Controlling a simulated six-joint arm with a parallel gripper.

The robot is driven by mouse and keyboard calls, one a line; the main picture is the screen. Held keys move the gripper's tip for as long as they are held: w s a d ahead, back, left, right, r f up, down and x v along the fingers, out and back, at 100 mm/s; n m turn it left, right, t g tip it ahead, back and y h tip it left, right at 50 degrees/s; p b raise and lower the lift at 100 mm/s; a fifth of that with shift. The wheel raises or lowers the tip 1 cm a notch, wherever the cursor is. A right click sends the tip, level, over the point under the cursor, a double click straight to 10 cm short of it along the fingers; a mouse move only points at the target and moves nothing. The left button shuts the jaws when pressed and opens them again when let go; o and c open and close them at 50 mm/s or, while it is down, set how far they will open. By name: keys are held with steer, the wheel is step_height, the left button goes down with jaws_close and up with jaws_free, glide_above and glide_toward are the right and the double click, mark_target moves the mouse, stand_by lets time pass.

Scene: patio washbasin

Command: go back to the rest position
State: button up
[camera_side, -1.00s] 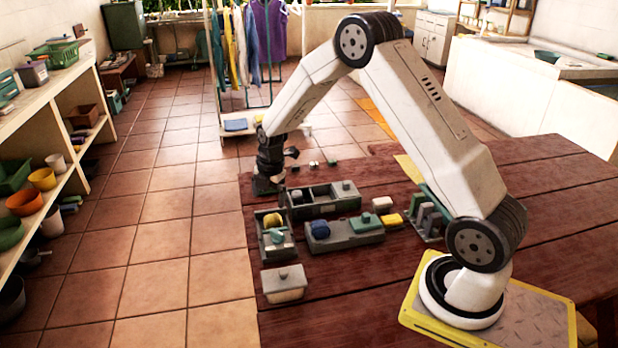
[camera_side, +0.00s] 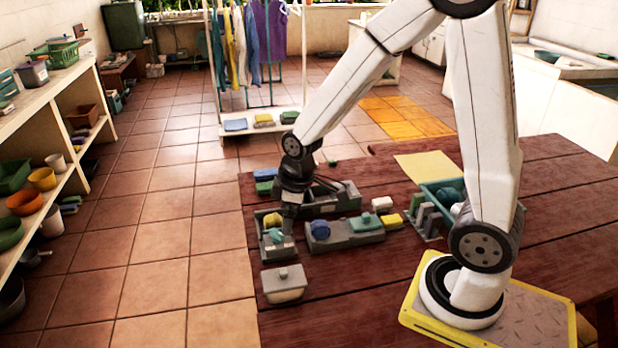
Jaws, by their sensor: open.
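My gripper (camera_side: 287,232) points down over the left grey tray (camera_side: 267,256), at the left end of the wooden table (camera_side: 400,285). Its jaws are open, and I see nothing held between them. A yellow round item (camera_side: 272,220) and a teal item (camera_side: 275,236) lie in that tray, partly beside the fingers. Whether the fingertips touch the tray or its contents, I cannot tell. My wrist hides part of the grey tray behind (camera_side: 330,203).
A grey tray (camera_side: 345,240) with a blue ball (camera_side: 320,229) stands right of the gripper. A lidded box (camera_side: 284,284) sits in front. White (camera_side: 382,203) and yellow (camera_side: 392,220) blocks, a slotted rack (camera_side: 427,218) and a teal bin (camera_side: 441,187) lie further right.

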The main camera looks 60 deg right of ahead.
steer(key=s+a+m, duration=0.2)
steer(key=s+m, duration=0.3)
steer(key=s, duration=0.2)
steer(key=shift+a+r+m, duration=0.25)
steer(key=shift+r+m, duration=0.05)
